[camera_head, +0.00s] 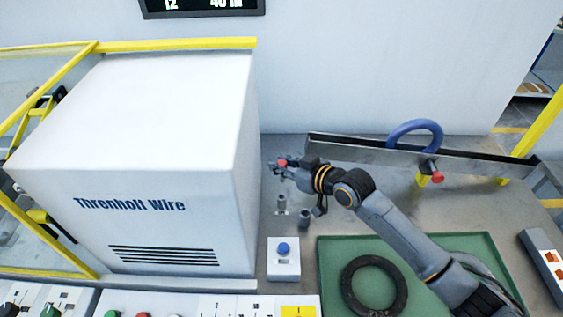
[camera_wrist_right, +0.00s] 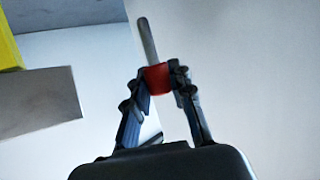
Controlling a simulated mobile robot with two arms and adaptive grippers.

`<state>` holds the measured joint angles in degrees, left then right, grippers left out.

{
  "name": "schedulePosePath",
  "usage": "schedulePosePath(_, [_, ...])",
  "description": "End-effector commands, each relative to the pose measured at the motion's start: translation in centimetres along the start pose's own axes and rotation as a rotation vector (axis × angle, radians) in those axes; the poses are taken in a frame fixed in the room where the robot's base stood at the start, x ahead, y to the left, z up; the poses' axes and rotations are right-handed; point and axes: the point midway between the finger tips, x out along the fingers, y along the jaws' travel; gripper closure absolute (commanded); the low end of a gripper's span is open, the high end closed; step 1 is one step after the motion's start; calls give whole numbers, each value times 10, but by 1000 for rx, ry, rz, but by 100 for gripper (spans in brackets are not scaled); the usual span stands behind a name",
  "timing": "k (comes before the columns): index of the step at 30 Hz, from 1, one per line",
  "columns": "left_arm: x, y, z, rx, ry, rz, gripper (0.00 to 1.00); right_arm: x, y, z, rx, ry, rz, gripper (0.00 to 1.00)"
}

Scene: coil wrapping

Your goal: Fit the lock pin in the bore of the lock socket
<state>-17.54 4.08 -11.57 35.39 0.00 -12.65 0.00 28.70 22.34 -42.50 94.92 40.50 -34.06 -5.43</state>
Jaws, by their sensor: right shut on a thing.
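My right gripper (camera_head: 281,166) is beside the white machine's right side, above the bench. It is shut on the lock pin, whose red head (camera_head: 283,162) shows between the fingers. In the right wrist view the right gripper (camera_wrist_right: 160,78) clasps the red head, and the pin's bare grey shaft (camera_wrist_right: 147,40) sticks out beyond the fingertips, slightly tilted. Two short grey upright posts, one (camera_head: 282,203) and another (camera_head: 304,218), stand on the bench below the gripper; I cannot tell whether either is the lock socket. No bore is visible. My left gripper is not in view.
The white machine (camera_head: 140,150) stands close on the left. A green mat (camera_head: 330,260) holds a black ring (camera_head: 348,292). A blue-button box (camera_head: 284,265) is in front.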

Motion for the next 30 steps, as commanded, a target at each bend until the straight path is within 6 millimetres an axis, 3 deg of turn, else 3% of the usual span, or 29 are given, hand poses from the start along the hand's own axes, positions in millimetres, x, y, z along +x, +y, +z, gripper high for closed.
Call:
schedulePosePath(5, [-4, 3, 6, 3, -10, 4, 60, -1, 0, -2, 1, 0, 0, 100])
schedulePosePath(17, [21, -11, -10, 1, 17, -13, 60, 13, 0, 31, 1, -1, 0, 100])
schedulePosePath(24, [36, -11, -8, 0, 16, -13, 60, 20, 0, 50, 1, -1, 0, 100])
schedulePosePath(30, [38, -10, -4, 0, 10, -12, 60, 22, 0, 54, 1, -1, 0, 100])
